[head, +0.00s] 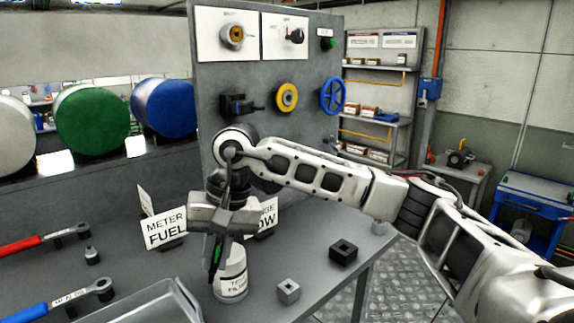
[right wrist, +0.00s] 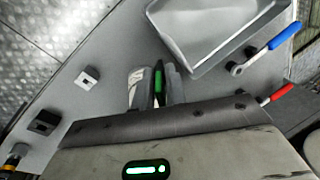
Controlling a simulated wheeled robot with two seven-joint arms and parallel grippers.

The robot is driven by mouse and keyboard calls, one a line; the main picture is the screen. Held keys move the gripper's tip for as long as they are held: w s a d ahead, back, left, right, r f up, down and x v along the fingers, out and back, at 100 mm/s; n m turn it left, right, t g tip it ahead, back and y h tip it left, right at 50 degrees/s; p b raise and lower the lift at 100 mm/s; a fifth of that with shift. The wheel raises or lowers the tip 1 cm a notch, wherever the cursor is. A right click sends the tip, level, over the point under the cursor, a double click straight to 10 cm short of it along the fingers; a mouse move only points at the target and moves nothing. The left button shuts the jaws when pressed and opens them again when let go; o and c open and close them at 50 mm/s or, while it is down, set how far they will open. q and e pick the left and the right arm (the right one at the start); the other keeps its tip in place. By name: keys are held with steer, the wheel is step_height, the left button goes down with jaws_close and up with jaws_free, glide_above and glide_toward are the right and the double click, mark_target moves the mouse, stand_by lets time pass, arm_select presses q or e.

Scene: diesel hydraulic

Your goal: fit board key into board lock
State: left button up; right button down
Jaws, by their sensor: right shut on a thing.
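My right gripper (head: 212,255) points down over the bench, in front of a white canister. In the right wrist view its two fingers (right wrist: 157,88) are shut on a thin dark piece with a green stripe, which I take to be the board key (right wrist: 158,78). The key also shows as a small green strip in the head view (head: 216,252), mostly hidden by the fingers. A round brass fitting on a white plate, perhaps the board lock (head: 234,37), is high on the upright grey board, well above and apart from the gripper. Its label is unreadable. My left gripper is not in view.
The canister (head: 233,283) and METER FUEL sign (head: 165,232) stand close by. Light (head: 288,291) and dark (head: 343,252) square blocks lie right; a grey tray (head: 150,305) and wrenches lie left. The board also carries a yellow ring (head: 287,97) and blue handwheel (head: 333,96).

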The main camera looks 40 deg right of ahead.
steer(key=w+d+r+m+t+b, duration=0.1)
steer(key=w+d+r+m+t, duration=0.3)
steer(key=r, duration=0.4)
steer(key=w+d+r+m+t+y+b, duration=0.1)
steer(key=w+d+r+m+t+b, duration=0.25)
steer(key=r, duration=0.55)
steer(key=w+d+r+m+t+p, duration=0.1)
steer(key=w+d+r+m+t, duration=0.4)
steer(key=r, duration=0.3)
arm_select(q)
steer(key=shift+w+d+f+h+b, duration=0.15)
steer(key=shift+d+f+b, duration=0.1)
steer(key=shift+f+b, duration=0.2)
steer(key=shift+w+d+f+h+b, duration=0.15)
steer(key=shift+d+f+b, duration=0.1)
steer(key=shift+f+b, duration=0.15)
arm_select(e)
steer(key=s+d+r+t+h, duration=0.2)
steer(key=d+r+t, duration=0.2)
steer(key=d+r, duration=0.3)
step_height(320, 180, up, 4)
steer(key=shift+d+f+m+h, duration=0.15)
steer(key=shift+m+h, duration=0.15)
steer(key=shift+m, duration=0.05)
steer(key=shift+t, duration=0.25)
